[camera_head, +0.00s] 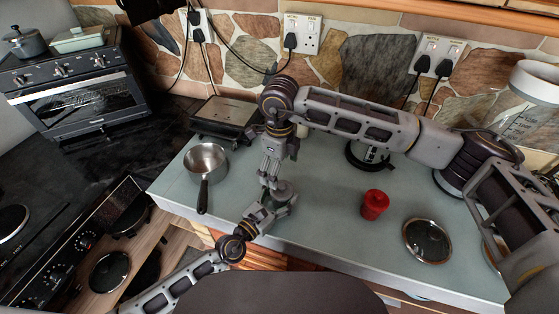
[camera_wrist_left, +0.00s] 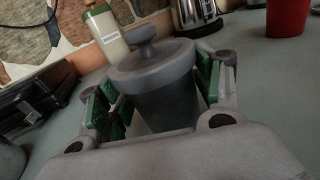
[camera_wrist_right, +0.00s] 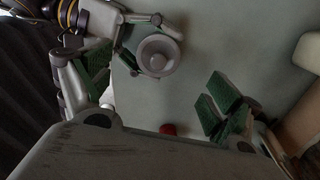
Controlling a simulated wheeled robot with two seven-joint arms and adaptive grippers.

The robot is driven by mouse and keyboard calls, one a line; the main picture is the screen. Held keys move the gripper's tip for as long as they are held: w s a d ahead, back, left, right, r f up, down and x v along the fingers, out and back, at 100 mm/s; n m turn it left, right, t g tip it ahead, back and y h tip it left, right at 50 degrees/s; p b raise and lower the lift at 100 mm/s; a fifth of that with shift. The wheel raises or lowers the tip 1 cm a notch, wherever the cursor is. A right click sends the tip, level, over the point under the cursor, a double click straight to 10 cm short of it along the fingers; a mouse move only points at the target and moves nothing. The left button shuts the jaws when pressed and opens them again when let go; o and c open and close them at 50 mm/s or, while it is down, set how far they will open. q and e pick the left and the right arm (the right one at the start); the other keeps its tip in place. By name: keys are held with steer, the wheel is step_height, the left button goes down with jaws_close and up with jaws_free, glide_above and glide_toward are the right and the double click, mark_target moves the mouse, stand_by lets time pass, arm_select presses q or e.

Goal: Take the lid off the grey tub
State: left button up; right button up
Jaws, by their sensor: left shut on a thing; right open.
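The grey tub (camera_wrist_left: 168,108) stands upright on the worktop, with its grey lid (camera_wrist_left: 152,64) seated on top. The lid has a round knob (camera_wrist_left: 147,33). My left gripper (camera_wrist_left: 160,88) is shut on the tub's body, with green pads at both sides below the lid. In the head view the tub (camera_head: 284,191) is partly hidden by my grippers. My right gripper (camera_head: 273,168) is open above the tub. In the right wrist view the lid (camera_wrist_right: 157,55) shows from above, apart from the open fingers and towards the upper part of the gap.
A saucepan (camera_head: 206,160) stands left of my grippers. A red container (camera_head: 374,204) and a round glass lid (camera_head: 427,241) lie to the right. A black appliance (camera_head: 224,118) stands behind. A labelled bottle (camera_wrist_left: 106,30) stands behind the tub. Worktop between tub and red container is clear.

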mark_target(280, 184)
steer(key=shift+f, duration=4.05)
steer(key=shift+c, duration=0.5)
steer(key=c, duration=1.1)
steer(key=shift+r, duration=0.2)
